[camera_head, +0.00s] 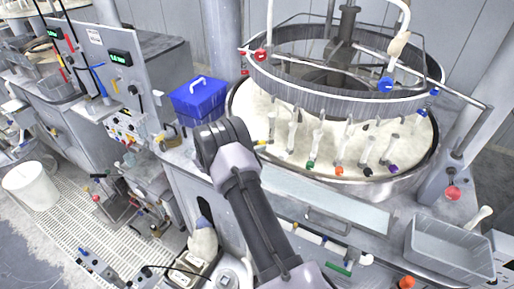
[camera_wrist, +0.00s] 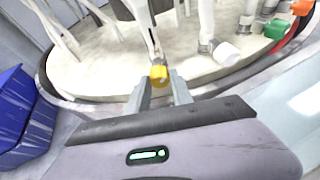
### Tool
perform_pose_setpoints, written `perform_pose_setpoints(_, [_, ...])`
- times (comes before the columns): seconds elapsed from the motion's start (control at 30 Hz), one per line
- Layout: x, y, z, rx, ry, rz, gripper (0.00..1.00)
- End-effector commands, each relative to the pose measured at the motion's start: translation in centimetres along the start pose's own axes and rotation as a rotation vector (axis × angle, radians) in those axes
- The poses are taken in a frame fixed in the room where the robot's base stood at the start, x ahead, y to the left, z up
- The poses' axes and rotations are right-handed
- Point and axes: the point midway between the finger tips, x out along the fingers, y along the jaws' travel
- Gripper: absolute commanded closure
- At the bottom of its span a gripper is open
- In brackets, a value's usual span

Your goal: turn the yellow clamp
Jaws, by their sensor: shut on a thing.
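The yellow clamp (camera_wrist: 159,74) is a small yellow cap at the lower end of a pale upright rod, near the rim of the round platen. In the wrist view my gripper (camera_wrist: 158,84) has one finger on each side of it and is shut on it. In the head view a bit of yellow of the clamp (camera_head: 261,142) shows just beyond the end of my arm, at the platen's left front. There my wrist hides most of the gripper.
The platen (camera_head: 275,160) bears more rods with white, green (camera_head: 310,163), orange (camera_head: 340,171) and purple caps along its front. A blue box (camera_head: 200,98) stands to the left. A grey bin (camera_head: 450,250) sits at the lower right. A ring frame (camera_head: 340,95) stands above.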

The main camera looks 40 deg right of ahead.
Motion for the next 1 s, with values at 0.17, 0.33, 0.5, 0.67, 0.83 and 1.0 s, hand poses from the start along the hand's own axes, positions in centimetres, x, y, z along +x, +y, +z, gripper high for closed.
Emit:
perform_pose_setpoints(0.17, [0.11, 0.2, -0.21, -0.132, -0.001, -0.054, 1.0])
perform_pose_setpoints(0.33, [0.1, 0.29, -0.28, -0.269, 0.0, -0.112, 1.0])
perform_pose_setpoints(0.5, [0.1, 0.43, -0.28, -0.395, -0.001, -0.162, 1.0])
perform_pose_setpoints(0.67, [0.1, 0.49, -0.27, -0.493, -0.001, -0.203, 1.0])
perform_pose_setpoints(0.83, [0.11, 0.5, -0.26, -0.569, -0.001, -0.234, 1.0])
perform_pose_setpoints(1.0, [0.07, 0.52, -0.18, -0.614, 0.0, -0.253, 1.0])
